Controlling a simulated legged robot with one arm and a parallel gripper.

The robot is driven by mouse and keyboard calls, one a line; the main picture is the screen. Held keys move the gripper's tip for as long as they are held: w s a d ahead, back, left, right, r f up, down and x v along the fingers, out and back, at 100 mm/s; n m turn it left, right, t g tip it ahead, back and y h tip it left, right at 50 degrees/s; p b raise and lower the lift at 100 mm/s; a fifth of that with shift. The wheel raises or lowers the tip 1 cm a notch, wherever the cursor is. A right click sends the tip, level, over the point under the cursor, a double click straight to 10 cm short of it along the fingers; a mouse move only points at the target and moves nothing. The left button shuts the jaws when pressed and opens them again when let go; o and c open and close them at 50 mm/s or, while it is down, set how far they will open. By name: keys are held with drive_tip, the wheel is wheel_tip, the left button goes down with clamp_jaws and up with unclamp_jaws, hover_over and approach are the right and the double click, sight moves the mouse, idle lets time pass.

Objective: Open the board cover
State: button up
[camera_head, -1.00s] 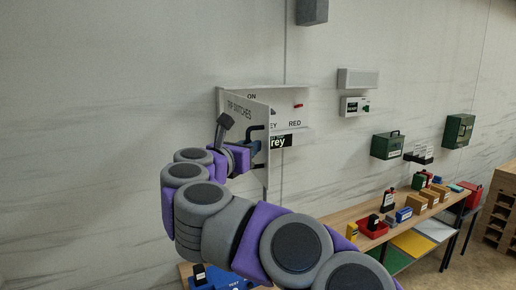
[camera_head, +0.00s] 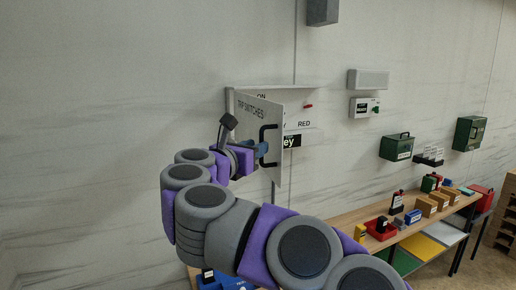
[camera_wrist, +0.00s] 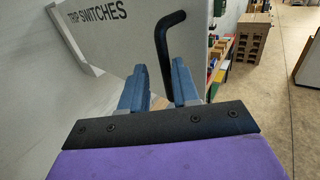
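The board cover (camera_head: 240,132) is a white panel marked TRIP SWITCHES, standing out from the wall board (camera_head: 304,135) at an angle, partly open. It also fills the upper left of the wrist view (camera_wrist: 95,35). A black bar handle (camera_head: 264,147) is on its right part; in the wrist view the handle (camera_wrist: 162,45) reaches down between my fingers. My gripper (camera_head: 262,149) is at the handle. In the wrist view my gripper's (camera_wrist: 160,88) two blue fingers are spread apart, with the handle between them nearer the right finger. Whether they touch it is unclear. The cover hides the board's left part.
A table (camera_head: 345,217) with coloured boxes and a red tray (camera_head: 382,231) stands at the right. Green boxes (camera_head: 397,147) and a grey box (camera_head: 322,12) are on the wall. Open floor lies beyond the table at far right.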

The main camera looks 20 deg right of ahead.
drive_tip(key=b+v, duration=0.3)
drive_tip(key=v, duration=1.2)
drive_tip(key=shift+s+d, duration=0.15)
drive_tip(key=shift+d, duration=0.15)
